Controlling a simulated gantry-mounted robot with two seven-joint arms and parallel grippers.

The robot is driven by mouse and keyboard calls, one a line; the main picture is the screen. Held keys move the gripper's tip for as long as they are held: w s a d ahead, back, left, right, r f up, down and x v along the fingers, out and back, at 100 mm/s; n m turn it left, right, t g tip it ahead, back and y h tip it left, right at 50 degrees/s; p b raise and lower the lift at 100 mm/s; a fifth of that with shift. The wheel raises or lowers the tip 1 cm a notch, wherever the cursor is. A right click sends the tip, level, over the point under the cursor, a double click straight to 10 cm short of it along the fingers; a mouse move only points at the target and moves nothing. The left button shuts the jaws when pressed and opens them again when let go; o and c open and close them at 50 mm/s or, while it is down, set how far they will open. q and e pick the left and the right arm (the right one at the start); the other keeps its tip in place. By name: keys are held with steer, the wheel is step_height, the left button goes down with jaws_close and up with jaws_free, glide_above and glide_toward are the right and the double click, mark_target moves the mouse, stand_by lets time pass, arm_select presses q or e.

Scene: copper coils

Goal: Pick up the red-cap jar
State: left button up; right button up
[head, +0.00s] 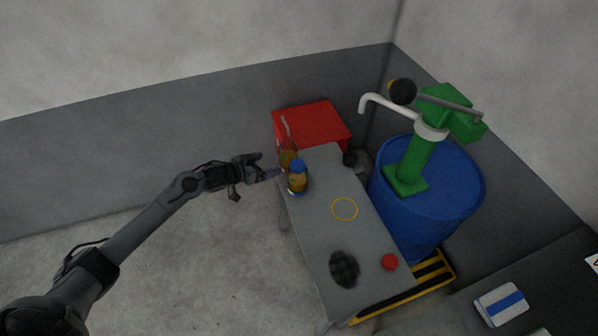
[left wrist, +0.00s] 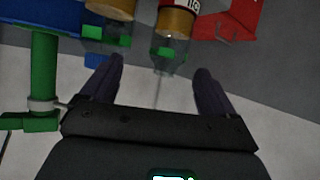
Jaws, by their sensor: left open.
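A small round red thing (head: 390,262) is at the table's near right end in the head view. It looks like a red cap seen from above; I cannot tell whether a jar is under it. A blue-capped amber jar (head: 297,180) stands at the table's far left edge. My left gripper (head: 268,173) is open and empty beside these two. In the wrist view the bottle's clear top shows between the fingers. My right gripper is out of view.
The grey table (head: 320,232) also holds a yellow ring (head: 345,209) and a dark round item (head: 345,268). A red cabinet (head: 315,122) stands behind. A blue drum (head: 430,205) with a green pump (head: 412,165) is right of the table. Open floor lies to the left.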

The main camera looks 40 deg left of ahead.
mark_target(280, 154)
arm_select(q)
steer(key=shift+t, duration=0.5)
steer(key=shift+w+a+f+b, duration=0.15)
steer(key=shift+w+f+b, duration=0.3)
steer(key=shift+w+b, duration=0.75)
steer(key=shift+w+a+f+b, duration=0.1)
steer(key=shift+w+f+b, duration=0.3)
steer(key=shift+w+b, duration=0.85)
steer(key=shift+w+a+f+b, duration=0.15)
steer(key=shift+w+f+b, duration=0.3)
steer(key=shift+w+b, duration=0.75)
steer(key=shift+w+f, duration=0.3)
steer(key=shift+w, duration=0.25)
steer(key=b+x, duration=0.2)
steer(key=x, duration=0.1)
steer(key=shift+d+f, duration=0.15)
steer(key=shift+w+d+f+b, duration=0.1)
steer(key=shift+w+f+b, duration=0.1)
steer(key=shift+w+b, duration=0.4)
steer(key=shift+w, duration=0.1)
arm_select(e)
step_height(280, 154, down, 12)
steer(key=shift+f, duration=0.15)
arm_select(q)
steer(key=shift+c, duration=0.4)
